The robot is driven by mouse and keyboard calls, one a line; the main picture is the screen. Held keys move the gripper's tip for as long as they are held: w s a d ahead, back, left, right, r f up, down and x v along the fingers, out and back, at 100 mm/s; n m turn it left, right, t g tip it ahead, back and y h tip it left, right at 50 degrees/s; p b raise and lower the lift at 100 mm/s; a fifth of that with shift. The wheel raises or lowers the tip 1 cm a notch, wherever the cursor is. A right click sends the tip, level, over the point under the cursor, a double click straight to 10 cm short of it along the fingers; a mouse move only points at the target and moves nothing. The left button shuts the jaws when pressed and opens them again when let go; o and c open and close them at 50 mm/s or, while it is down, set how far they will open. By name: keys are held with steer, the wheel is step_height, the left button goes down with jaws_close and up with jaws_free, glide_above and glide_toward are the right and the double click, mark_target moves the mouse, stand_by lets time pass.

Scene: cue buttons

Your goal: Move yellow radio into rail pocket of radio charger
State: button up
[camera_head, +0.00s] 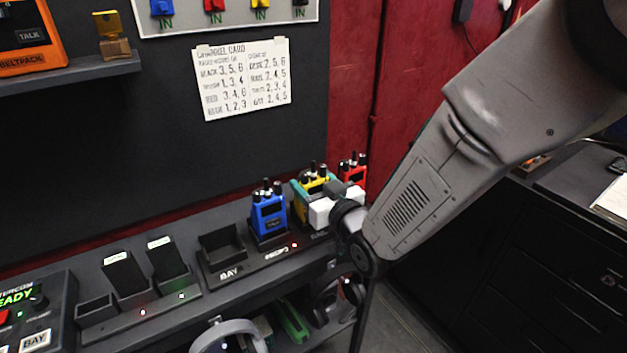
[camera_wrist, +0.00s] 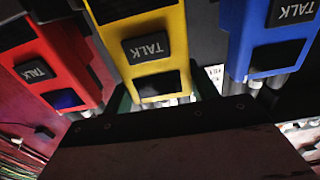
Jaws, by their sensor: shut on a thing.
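The yellow radio (camera_head: 313,185) stands between the blue radio (camera_head: 268,215) and the red radio (camera_head: 354,172) on the dark shelf. My gripper (camera_head: 318,200) is shut on it, with dark green fingers on either side. In the wrist view the yellow radio (camera_wrist: 155,48) shows its TALK button, between the red radio (camera_wrist: 42,62) and the blue radio (camera_wrist: 268,38). Its lower end is hidden in the head view, so I cannot tell whether it is seated or lifted. An empty black pocket (camera_head: 222,247) marked BAY is left of the blue radio.
A black unit (camera_head: 140,300) with two upright dark packs and small lights is further left on the shelf (camera_head: 215,308). An intercom box (camera_head: 35,310) is at the far left. Headsets (camera_head: 228,335) hang below. A paper card (camera_head: 242,78) is on the wall behind.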

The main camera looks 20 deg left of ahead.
steer(key=shift+f, duration=0.2)
steer(key=o, duration=1.2)
steer(key=shift+c, duration=0.2)
steer(key=v, duration=0.8)
